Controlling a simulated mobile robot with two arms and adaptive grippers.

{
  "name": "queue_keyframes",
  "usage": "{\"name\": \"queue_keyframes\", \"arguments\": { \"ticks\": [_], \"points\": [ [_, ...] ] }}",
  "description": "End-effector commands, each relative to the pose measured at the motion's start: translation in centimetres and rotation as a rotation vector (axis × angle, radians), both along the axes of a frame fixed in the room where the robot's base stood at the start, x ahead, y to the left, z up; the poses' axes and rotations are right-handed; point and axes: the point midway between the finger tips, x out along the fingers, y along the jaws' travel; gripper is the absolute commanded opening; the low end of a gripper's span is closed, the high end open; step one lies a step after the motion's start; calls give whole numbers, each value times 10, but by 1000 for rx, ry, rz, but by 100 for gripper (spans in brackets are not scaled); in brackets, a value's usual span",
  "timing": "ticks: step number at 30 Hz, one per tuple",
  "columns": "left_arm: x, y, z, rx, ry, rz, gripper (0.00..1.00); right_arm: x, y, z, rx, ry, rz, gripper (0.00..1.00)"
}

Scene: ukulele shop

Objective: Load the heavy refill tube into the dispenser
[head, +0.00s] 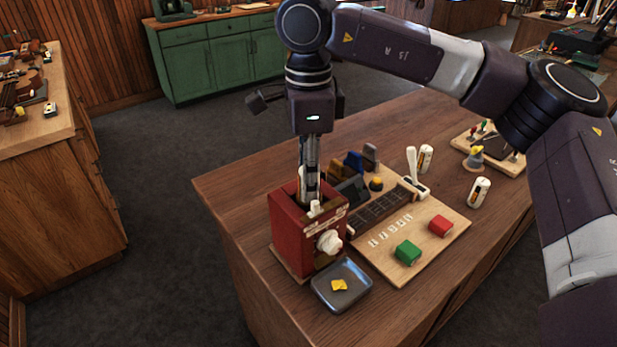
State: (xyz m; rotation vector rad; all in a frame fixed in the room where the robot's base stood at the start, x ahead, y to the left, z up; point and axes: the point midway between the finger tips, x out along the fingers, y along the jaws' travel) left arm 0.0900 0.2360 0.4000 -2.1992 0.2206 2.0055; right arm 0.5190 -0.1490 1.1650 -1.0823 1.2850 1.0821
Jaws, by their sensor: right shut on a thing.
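The red dispenser (297,240) stands at the table's near left corner, with a white knob on its front face. My right gripper (309,180) points straight down over the dispenser's top. It is shut on a pale tube (302,186), whose visible part is a narrow strip between the fingers. The tube's lower end is hidden by the dispenser's front wall and the fingers, so I cannot tell how deep it sits. Two other white tubes with printed labels, a far one (425,158) and a nearer one (479,192), stand upright on the table. My left gripper is out of view.
A grey tray (341,287) with a yellow piece lies before the dispenser. A wooden board (425,262) with a green block (407,252) and a red block (440,226) lies to the right. Small dark items crowd behind the dispenser. The table's left strip is clear.

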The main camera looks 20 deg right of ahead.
Motion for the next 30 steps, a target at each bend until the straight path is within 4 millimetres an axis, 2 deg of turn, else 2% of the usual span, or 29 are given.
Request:
{"name": "queue_keyframes", "arguments": {
  "ticks": [16, 17, 18, 30],
  "points": [
    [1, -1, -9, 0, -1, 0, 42, 0, 0, -12, 0, 1, 0, 1],
    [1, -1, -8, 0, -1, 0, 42, 0, 0, -11, 0, 0, 0, 28],
    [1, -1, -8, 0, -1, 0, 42, 0, 0, -10, 0, 0, 0, 32],
    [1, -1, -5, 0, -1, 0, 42, 0, 0, -7, -1, 1, 1, 32]
  ]
}}
